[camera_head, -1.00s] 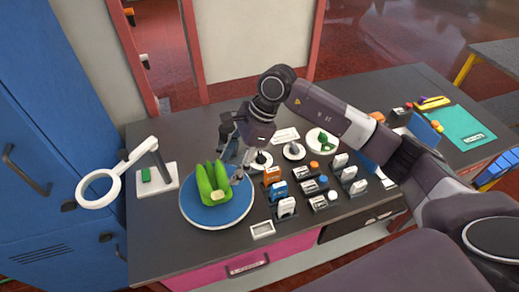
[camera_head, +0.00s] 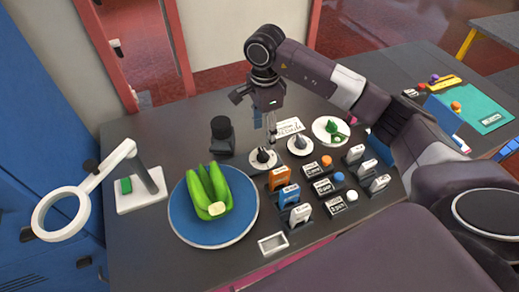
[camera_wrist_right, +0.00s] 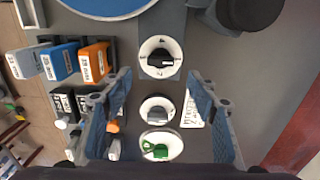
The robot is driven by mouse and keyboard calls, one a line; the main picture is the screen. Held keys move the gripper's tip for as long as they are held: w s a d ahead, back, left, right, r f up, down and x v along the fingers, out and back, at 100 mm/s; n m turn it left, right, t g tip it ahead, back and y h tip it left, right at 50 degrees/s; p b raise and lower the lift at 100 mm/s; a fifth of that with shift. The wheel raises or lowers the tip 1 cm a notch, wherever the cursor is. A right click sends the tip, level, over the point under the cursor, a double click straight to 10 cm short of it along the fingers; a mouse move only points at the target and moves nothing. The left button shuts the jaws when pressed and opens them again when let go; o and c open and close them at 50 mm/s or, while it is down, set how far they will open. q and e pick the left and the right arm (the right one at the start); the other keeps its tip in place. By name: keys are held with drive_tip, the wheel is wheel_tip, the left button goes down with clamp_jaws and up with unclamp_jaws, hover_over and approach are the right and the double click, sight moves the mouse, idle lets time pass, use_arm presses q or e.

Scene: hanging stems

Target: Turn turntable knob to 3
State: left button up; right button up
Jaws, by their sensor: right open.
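The turntable (camera_head: 181,222) is a blue disc with a green, several-lobed object on it. Beside it stands a white dial with a black knob (camera_head: 263,157), also in the right wrist view (camera_wrist_right: 161,58). A second dial with a grey knob (camera_head: 299,145) and a white plate-like dial with a green knob (camera_head: 332,130) continue the row. No label readably says which is the turntable's. My right gripper (camera_head: 271,135) points down above the black and grey knobs. In the wrist view its fingers (camera_wrist_right: 158,85) are spread and empty. My left gripper is not in view.
Orange, blue and white upright tabs (camera_head: 290,194) and small labelled blocks crowd the area right of the turntable. A black cylindrical knob-like piece (camera_head: 222,135) stands behind it. A white ring-headed stand (camera_head: 120,155) is at left. A small white card (camera_head: 288,127) lies behind the dials.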

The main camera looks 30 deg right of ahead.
sight(263, 152)
drive_tip(key=shift+w+f, duration=0.2)
drive_tip(key=shift+f, duration=0.2)
drive_tip(key=shift+f+p, duration=0.35)
drive_tip(key=f+p, duration=0.1)
drive_tip(key=f, duration=0.1)
drive_tip(key=f+p, duration=0.1)
drive_tip(key=f, duration=0.2)
drive_tip(key=shift+s+f, duration=0.2)
drive_tip(key=shift+f, duration=0.15)
drive_tip(key=shift+w+f, duration=0.1)
drive_tip(key=shift+f, duration=0.3)
drive_tip(key=c, duration=1.2)
